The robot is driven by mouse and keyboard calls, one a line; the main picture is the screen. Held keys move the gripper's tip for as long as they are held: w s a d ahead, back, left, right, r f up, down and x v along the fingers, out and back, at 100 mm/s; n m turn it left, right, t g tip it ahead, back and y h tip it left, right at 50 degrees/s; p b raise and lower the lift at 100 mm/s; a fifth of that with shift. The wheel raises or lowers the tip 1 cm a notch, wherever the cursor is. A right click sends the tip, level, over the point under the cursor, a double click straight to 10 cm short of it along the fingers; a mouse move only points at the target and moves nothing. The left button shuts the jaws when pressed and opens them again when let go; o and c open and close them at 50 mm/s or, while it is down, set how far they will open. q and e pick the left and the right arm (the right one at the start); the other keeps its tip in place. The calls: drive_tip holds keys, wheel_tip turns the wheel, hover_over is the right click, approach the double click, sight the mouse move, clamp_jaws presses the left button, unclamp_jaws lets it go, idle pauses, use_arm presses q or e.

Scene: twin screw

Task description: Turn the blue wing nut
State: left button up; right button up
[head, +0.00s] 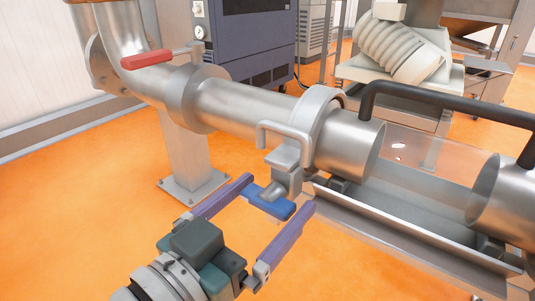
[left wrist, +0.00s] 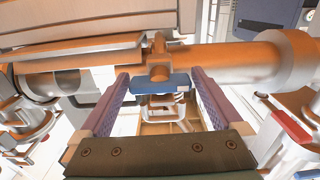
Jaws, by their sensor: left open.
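The blue wing nut (head: 270,201) hangs at the front of the grey clamp (head: 312,118) around the steel pipe. It also shows in the left wrist view (left wrist: 160,84), lying crosswise below the orange-tinted pipe. My left gripper (head: 279,192) is open, with one purple finger at each end of the nut. In the left wrist view its fingertips (left wrist: 160,74) stand left and right of the nut, very close to its ends. I cannot tell whether they touch it. The nut's screw is partly hidden. My right gripper is not in view.
A red-handled valve (head: 147,60) sits on the pipe to the left. A black bar handle (head: 440,97) and a clear section over a steel trough (head: 400,227) lie to the right. A support post (head: 182,160) stands behind. The orange floor at left is clear.

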use_arm(q)
drive_tip(key=p+v, duration=0.3)
drive_tip(key=v, duration=0.6)
drive_tip(key=shift+s+a, duration=0.2)
drive_tip(key=shift+s, duration=0.1)
